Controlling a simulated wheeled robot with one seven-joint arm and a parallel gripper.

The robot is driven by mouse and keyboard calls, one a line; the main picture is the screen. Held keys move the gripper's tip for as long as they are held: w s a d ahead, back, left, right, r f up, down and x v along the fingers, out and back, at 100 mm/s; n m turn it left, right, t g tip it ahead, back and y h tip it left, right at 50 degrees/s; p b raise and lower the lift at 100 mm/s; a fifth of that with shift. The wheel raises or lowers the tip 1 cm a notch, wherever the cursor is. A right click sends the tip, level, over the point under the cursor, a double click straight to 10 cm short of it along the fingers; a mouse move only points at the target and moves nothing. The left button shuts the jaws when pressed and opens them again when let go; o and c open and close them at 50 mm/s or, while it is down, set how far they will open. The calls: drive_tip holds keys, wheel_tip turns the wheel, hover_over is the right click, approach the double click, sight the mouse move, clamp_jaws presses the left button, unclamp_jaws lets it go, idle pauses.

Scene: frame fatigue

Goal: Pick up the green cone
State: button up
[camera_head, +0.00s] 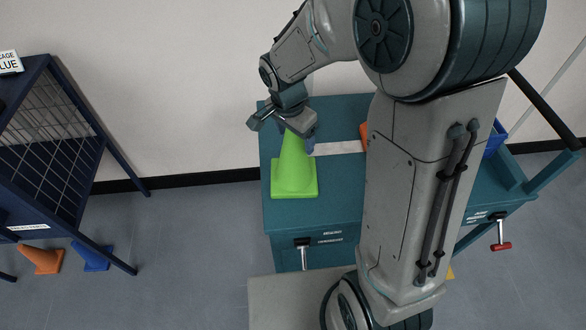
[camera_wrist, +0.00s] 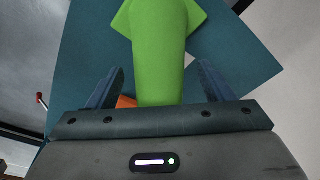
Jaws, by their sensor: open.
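A bright green cone (camera_head: 293,172) with a square base stands upright on the left part of a teal workbench (camera_head: 341,205). My gripper (camera_head: 284,119) is at the upper part of the cone, and the tip is hidden behind it in the head view. In the wrist view the cone (camera_wrist: 160,55) runs between the two open fingers of my gripper (camera_wrist: 158,88), with a gap to each side.
An orange object (camera_head: 364,133) and a white strip (camera_head: 338,147) are on the bench right of the cone, partly behind my arm. A blue bin (camera_head: 495,138) is further right. A dark blue cage (camera_head: 52,150) stands left, with an orange cone (camera_head: 42,260) and blue cone (camera_head: 92,257) on the floor.

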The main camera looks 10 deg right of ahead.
drive_tip(key=c, duration=1.3)
drive_tip(key=shift+c, duration=1.3)
drive_tip(key=shift+r, duration=0.1)
